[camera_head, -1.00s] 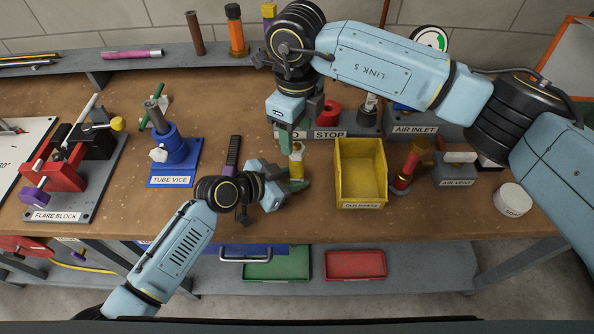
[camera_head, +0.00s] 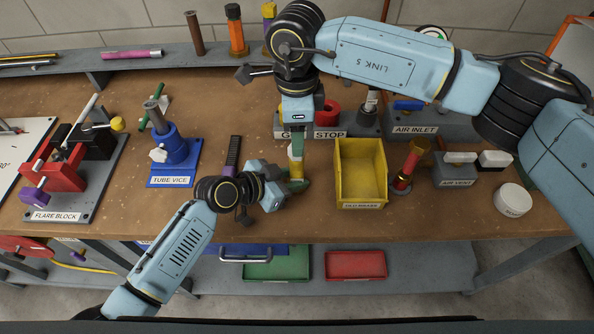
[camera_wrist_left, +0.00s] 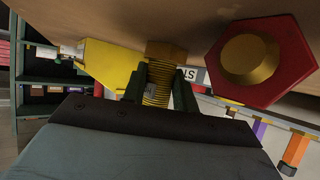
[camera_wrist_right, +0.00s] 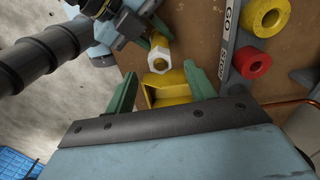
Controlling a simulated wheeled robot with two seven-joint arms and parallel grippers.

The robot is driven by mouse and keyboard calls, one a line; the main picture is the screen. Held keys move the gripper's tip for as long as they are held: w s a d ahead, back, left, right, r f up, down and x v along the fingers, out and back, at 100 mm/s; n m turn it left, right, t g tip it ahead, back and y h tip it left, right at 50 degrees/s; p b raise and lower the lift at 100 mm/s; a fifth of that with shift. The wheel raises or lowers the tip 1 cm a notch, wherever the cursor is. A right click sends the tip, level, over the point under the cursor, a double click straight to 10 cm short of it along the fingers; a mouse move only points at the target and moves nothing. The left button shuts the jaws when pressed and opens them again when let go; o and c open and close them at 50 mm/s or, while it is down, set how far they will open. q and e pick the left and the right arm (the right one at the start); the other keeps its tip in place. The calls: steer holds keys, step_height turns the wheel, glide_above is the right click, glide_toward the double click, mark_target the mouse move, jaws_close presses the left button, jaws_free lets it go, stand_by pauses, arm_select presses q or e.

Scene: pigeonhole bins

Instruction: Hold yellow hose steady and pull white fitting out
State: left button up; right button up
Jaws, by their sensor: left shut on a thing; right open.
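The yellow hose (camera_head: 296,170) stands upright on the bench, left of the yellow bin. My left gripper (camera_head: 298,185) is shut on it low down. The white fitting (camera_head: 295,152) sits on the hose's top; in the right wrist view it is a white hex ring (camera_wrist_right: 158,61) with an open bore. My right gripper (camera_head: 298,150) points down at the fitting. Its open green fingers (camera_wrist_right: 160,74) lie on either side of the fitting in the right wrist view; contact is not clear. In the left wrist view, a ribbed gold piece (camera_wrist_left: 158,90) shows between my left fingers (camera_wrist_left: 160,85).
The yellow bin (camera_head: 361,203) stands close on the right. A GO/STOP block (camera_head: 335,134) with a red ring is behind. A red and brass post (camera_head: 405,172) and the air vent block (camera_head: 455,181) are further right.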

arm_select(q)
steer(key=shift+s+f, duration=0.15)
steer(key=shift+f, duration=0.15)
arm_select(e)
steer(key=shift+n, duration=0.8)
steer(key=shift+f, duration=0.15)
steer(key=shift+c, duration=0.3)
arm_select(q)
steer(key=shift+f, duration=0.1)
arm_select(e)
steer(key=shift+f, duration=1.65)
jaws_close()
steer(key=shift+r, duration=0.35)
